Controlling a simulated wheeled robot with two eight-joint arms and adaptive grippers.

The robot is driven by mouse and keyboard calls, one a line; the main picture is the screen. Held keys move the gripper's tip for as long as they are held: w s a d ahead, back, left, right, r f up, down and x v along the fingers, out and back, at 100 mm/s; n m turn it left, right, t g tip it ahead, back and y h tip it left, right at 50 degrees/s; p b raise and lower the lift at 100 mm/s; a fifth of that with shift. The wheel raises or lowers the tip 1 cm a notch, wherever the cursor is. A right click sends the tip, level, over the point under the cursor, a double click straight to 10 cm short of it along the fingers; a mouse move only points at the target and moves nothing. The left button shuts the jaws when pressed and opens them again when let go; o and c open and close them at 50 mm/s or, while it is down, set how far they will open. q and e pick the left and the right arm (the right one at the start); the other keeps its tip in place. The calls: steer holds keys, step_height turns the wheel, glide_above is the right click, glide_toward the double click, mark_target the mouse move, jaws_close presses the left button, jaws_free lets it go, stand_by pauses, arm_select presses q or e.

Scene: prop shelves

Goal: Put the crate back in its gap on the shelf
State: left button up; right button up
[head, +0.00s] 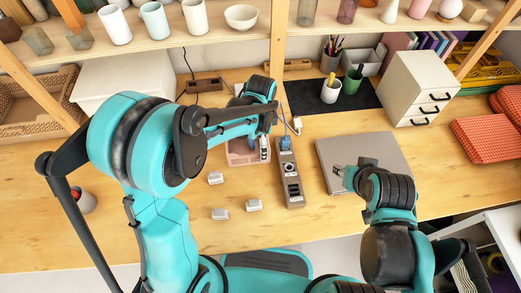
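No crate sitting beside an obvious shelf gap can be made out. Crate-like things are a woven tan basket (22,112) at the left and a yellow openwork crate (492,66) at the right, with red-orange patterned containers (482,138) near it. My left gripper (264,150) is over a small pinkish bin (238,157) at the middle of the table, its fingers partly hidden by the arm. My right gripper (340,171) is above the closed grey laptop (375,150). Neither is near the basket or the yellow crate. Finger openings are too small to judge.
A power strip (291,182) with a blue plug and several white adapters (254,205) lie mid-table. The upper shelf (170,42) holds cups and a bowl.

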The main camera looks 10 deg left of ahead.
arm_select(q)
step_height(320, 180, down, 4)
steer(key=shift+f+b, duration=0.15)
steer(key=shift+b, duration=0.85)
steer(key=o, duration=0.9)
